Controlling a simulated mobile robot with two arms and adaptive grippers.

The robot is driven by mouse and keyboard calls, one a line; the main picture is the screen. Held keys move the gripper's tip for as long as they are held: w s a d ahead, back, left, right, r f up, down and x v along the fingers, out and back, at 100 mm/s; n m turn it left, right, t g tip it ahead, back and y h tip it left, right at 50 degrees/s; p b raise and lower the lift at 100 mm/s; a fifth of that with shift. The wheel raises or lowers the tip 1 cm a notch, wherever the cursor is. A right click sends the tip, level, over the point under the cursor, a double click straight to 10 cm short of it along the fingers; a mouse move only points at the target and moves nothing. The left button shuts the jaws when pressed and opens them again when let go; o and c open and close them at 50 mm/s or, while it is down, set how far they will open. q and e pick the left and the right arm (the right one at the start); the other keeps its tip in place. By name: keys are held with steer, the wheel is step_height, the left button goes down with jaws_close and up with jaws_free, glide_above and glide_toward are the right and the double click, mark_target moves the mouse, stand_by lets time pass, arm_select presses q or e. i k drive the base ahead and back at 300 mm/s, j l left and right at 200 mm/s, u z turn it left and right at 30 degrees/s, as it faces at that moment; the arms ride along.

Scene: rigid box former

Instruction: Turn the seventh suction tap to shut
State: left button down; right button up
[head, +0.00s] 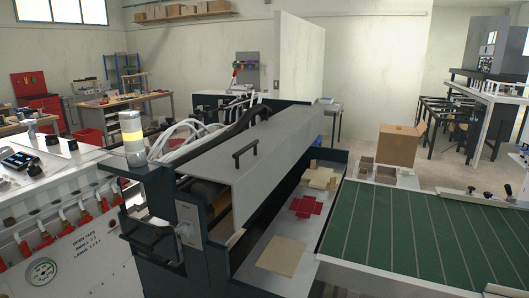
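A row of suction taps with red parts runs along the sloping white panel (75,245) at the lower left. The tap at the right end of the visible row (103,204) is near the panel's right edge, and another tap (65,226) sits near the middle. The row is cut off by the left picture edge, so I cannot tell which one is the seventh. The taps are too small to read their settings clearly. A round gauge (42,271) and a small printed label sit below them. Neither of my grippers is in view.
A stack light (132,137) stands right of the panel, beside the machine's long grey cover (265,150). A green slatted conveyor (425,235) fills the lower right. Red and tan blanks lie between them. A cardboard box (398,145) and workbenches stand behind.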

mark_target(105, 207)
steer(key=j+u, duration=0.35)
steer(key=i+j+u, duration=0.15)
steer(key=j+u, duration=0.25)
steer(key=j, duration=0.1)
